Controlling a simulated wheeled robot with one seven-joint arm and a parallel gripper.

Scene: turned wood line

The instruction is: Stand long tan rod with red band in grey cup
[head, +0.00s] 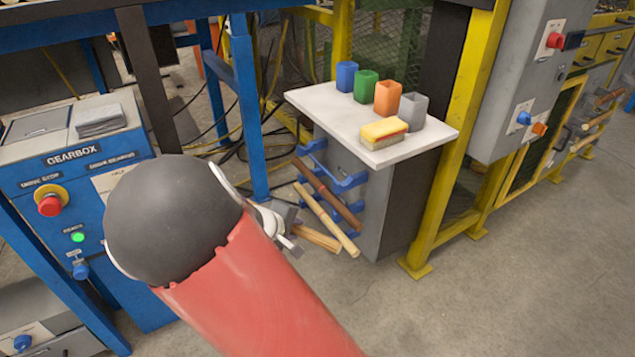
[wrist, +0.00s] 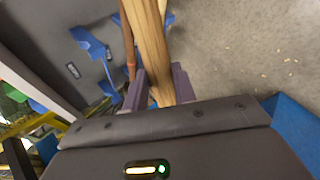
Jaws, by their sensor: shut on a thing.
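The grey cup (head: 411,111) stands upright on the white tabletop, at the right end of a row of cups. My gripper (head: 286,232) is low, beside the rack on the grey cabinet, partly hidden by my arm. It is shut on a tan wooden rod (head: 318,238), which fills the space between the fingers (wrist: 160,88) in the wrist view (wrist: 152,40). No red band shows on its visible part, so I cannot tell if it has one. Another tan rod (head: 327,218) and a dark brown rod (head: 328,193) lie sloping at the blue rack hooks (head: 347,183).
The white tabletop (head: 325,100) also holds blue (head: 346,76), green (head: 366,86) and orange (head: 387,97) cups and a yellow sponge (head: 383,131) before the grey cup. A yellow post (head: 450,150) stands to the right. The floor in front is clear.

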